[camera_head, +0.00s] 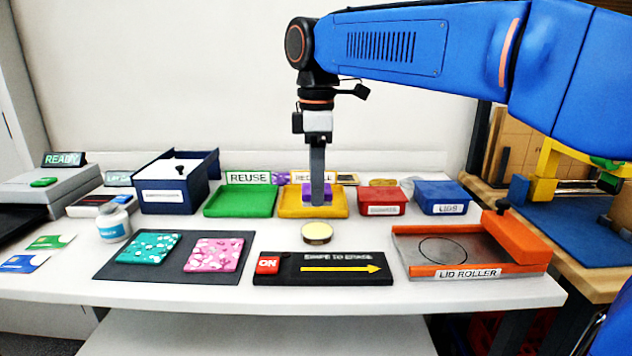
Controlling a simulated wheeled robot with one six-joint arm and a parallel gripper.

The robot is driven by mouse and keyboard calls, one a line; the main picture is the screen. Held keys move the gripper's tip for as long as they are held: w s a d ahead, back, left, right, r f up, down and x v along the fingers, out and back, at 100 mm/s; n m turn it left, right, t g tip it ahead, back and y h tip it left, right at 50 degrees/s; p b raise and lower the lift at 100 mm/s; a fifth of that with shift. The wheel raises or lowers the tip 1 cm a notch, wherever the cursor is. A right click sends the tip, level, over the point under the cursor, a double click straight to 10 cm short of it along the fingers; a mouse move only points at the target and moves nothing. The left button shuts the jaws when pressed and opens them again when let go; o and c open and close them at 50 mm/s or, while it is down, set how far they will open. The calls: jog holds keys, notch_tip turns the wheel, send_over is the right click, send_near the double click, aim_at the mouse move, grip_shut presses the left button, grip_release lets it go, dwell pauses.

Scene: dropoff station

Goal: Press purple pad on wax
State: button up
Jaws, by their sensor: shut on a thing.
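My gripper (318,200) points straight down and is shut on the purple pad (327,191). In the head view the pad shows on both sides of the fingers, against the yellow tray (338,211) behind. The fingers cover the pad's middle. The wax (317,232) is a pale yellow disc in a small round, dark-rimmed tin on the white table, in front of the yellow tray. The gripper appears just above and behind the tin, and the pad looks apart from the wax. The exact height of the pad above the table is hard to tell.
A green tray (240,202) stands left of the yellow one; red (382,201) and blue (441,197) boxes stand right. In front lie a black swipe board (345,280), a dark mat (128,277) with patterned pads, and an orange lid roller (470,271).

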jog(key=shift+d+f, duration=0.1)
jog(key=shift+f, duration=0.05)
send_over(317, 229)
jog(key=shift+f, duration=2.75)
jog(key=shift+f, duration=0.6)
jog(key=shift+r, duration=3.55)
jog(key=shift+f, duration=0.1)
jog(key=shift+f, duration=3.35)
